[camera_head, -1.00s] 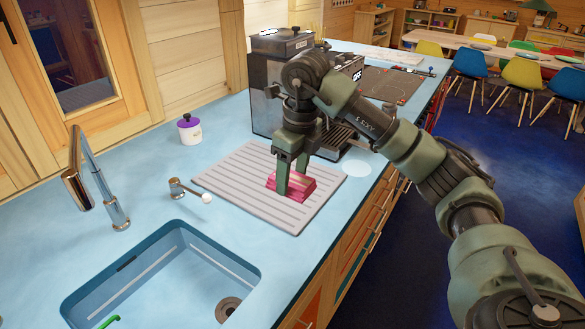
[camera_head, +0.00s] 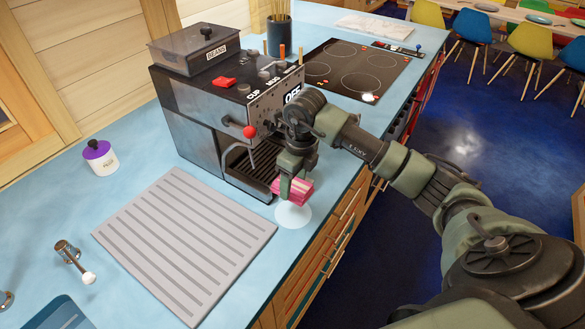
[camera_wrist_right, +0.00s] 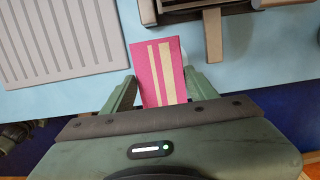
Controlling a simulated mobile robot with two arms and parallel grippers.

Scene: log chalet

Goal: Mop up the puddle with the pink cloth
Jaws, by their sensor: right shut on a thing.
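The pink cloth (camera_head: 296,194), folded and striped with cream, is held in my right gripper (camera_head: 290,186), which is shut on it. In the right wrist view the cloth (camera_wrist_right: 162,75) sits between the two green fingers. The puddle (camera_head: 292,215) is a pale, roundish patch on the blue counter, in front of the coffee machine. The cloth is over the puddle's far part and hides some of it. I cannot tell whether the cloth touches the counter. My left gripper is not in view.
The coffee machine (camera_head: 190,115) stands close behind my right gripper. A grey ribbed mat (camera_head: 185,240) lies to the left. A purple-lidded jar (camera_head: 100,158), a hob (camera_head: 357,68) and a utensil pot (camera_head: 279,36) are farther off. The counter's front edge is close to the puddle.

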